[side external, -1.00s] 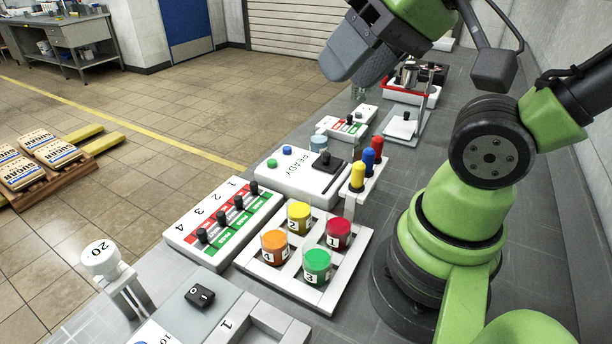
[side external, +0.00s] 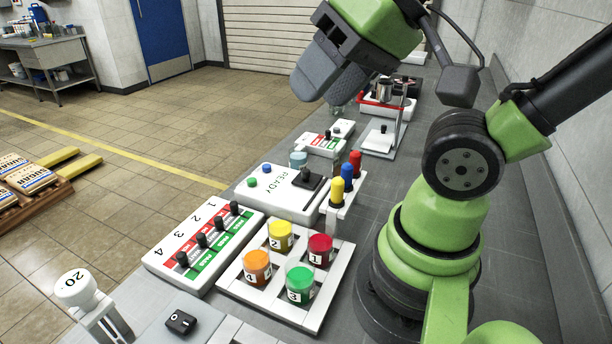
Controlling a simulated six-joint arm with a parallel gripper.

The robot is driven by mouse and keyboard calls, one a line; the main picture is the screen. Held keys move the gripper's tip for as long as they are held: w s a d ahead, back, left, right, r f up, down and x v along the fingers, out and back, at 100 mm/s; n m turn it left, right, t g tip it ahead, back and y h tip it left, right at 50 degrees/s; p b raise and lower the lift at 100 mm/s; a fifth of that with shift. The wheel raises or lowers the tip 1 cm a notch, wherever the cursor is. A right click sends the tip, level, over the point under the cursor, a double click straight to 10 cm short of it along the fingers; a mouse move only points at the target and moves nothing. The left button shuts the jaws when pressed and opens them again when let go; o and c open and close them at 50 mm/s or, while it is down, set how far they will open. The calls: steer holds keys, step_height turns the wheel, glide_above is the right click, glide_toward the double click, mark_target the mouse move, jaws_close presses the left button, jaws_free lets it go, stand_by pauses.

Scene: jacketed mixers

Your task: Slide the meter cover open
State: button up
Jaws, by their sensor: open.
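I cannot tell for certain which part is the meter cover. A flat pale plate with a small black knob (side external: 381,138) lies at the foot of an upright stand, beyond the coloured handles. A white box marked READY (side external: 283,190) stands nearer, with blue and green buttons and a black block with a knob (side external: 307,177). My gripper (side external: 318,84) is raised in the upper middle of the view, pointing down and left. It looks clear of everything and empty.
A white panel with several black levers (side external: 165,262) and a white rack of numbered, coloured jars (side external: 322,315) stand at the front. Yellow, blue and red handles (side external: 347,172) stand upright beside the READY box. A red-rimmed tray (side external: 398,112) with metal parts is farther back.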

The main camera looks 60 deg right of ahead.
steer(key=m+g+h, duration=0.2)
steer(key=m+g, duration=0.1)
steer(key=g, duration=0.4)
glide_above(305, 170)
step_height(305, 170, down, 15)
steer(key=shift+f, duration=0.1)
step_height(305, 170, down, 10)
steer(key=shift+r, duration=0.1)
